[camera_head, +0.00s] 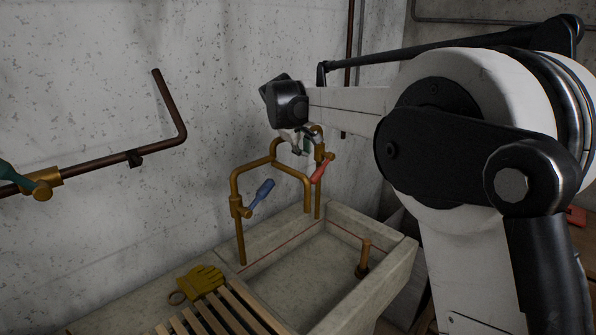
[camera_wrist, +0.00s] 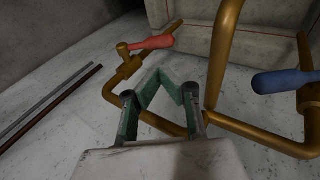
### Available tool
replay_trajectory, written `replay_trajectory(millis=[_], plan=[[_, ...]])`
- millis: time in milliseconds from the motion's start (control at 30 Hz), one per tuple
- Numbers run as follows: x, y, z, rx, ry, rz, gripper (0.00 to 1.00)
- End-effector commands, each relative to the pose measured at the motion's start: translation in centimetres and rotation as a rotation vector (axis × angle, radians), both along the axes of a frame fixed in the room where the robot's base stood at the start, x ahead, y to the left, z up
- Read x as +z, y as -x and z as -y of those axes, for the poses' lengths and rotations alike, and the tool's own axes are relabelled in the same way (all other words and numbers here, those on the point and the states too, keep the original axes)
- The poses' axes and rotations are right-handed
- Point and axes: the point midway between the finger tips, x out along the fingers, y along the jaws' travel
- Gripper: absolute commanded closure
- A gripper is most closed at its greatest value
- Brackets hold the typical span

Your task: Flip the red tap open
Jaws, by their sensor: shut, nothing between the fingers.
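The red tap's handle (camera_head: 321,171) sits on the right brass pipe above the stone sink and slants down to the left. In the wrist view the red handle (camera_wrist: 152,43) points right from its brass valve (camera_wrist: 128,62). My gripper (camera_head: 304,149) is beside the upper brass pipework, just above and left of the red handle. In the wrist view my gripper (camera_wrist: 161,78) is shut and empty, with green finger pads. The red handle lies beyond the fingertips, up and to the left. I see no contact with it; part of the pipe is hidden behind the fingers.
A blue tap handle (camera_head: 261,193) is on the left pipe; it also shows in the wrist view (camera_wrist: 285,82). The sink (camera_head: 300,272) holds an upright brown peg (camera_head: 363,258). Yellow gloves (camera_head: 201,280) lie by a wooden rack (camera_head: 228,309). A wall pipe (camera_head: 170,112) runs left.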

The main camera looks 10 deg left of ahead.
Motion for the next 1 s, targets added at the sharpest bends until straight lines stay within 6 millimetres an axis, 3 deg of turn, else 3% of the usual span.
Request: replay_trajectory(millis=[533,1000], plan=[[-0.6,-0.6,-0.1,0.003,0.004,0.000,1.00],[-7.0,-5.1,1.5,0.002,0.004,0.000,1.00]])
